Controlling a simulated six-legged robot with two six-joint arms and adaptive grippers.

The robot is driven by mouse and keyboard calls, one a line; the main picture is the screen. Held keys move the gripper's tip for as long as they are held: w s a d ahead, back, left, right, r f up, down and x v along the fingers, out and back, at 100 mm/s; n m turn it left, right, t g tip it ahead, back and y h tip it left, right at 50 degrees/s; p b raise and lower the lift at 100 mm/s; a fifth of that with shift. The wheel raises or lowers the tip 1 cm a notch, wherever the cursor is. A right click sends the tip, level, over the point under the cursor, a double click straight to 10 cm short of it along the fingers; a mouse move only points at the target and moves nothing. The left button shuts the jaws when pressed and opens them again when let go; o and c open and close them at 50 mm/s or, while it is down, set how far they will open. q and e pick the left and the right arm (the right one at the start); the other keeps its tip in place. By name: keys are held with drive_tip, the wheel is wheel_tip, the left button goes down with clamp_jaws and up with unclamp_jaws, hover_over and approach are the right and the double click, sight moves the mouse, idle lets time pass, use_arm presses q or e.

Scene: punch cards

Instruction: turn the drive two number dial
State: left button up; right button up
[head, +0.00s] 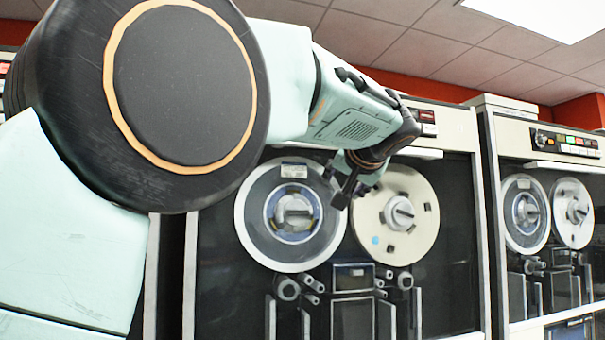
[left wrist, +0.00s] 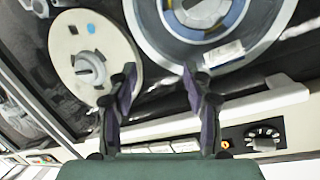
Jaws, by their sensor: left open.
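My left gripper (head: 343,187) is in front of the upper part of the near tape drive (head: 460,240), between its two reels. In the left wrist view my left gripper (left wrist: 160,76) is open, with nothing between its fingers. A black round dial with pale marks (left wrist: 263,136) sits on the drive's panel, right of the fingers and apart from them. In the head view my arm hides this dial. A similar dial (head: 541,139) shows on the panel of the drive farther right. No drive number is readable. My right gripper is not in view.
A pale ledge (left wrist: 265,102) stands out beside the panel, close to the right finger. The second drive (head: 490,160) stands at the right.

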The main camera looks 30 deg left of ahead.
use_arm(q)
drive_tip(key=s+r+n+y+p, duration=0.1)
drive_tip(key=s+r+n+y, duration=0.1)
drive_tip(key=s+r, duration=0.5)
drive_tip(key=s+r+n+y, duration=0.2)
drive_tip(key=s+r, duration=0.1)
drive_tip(key=r, duration=0.7)
drive_tip(key=p+x, duration=0.3)
drive_tip(key=x, duration=0.5)
drive_tip(key=shift+a, duration=0.35)
drive_tip(key=shift+d+r, duration=0.2)
drive_tip(key=shift+c, duration=0.4)
drive_tip(key=shift+d, duration=0.1)
drive_tip(key=shift+c, duration=0.9)
drive_tip(key=shift+w, duration=0.15)
drive_tip(key=shift+c, duration=1.4)
drive_tip(key=c, duration=0.3)
drive_tip(key=shift+f, duration=0.1)
clamp_jaws()
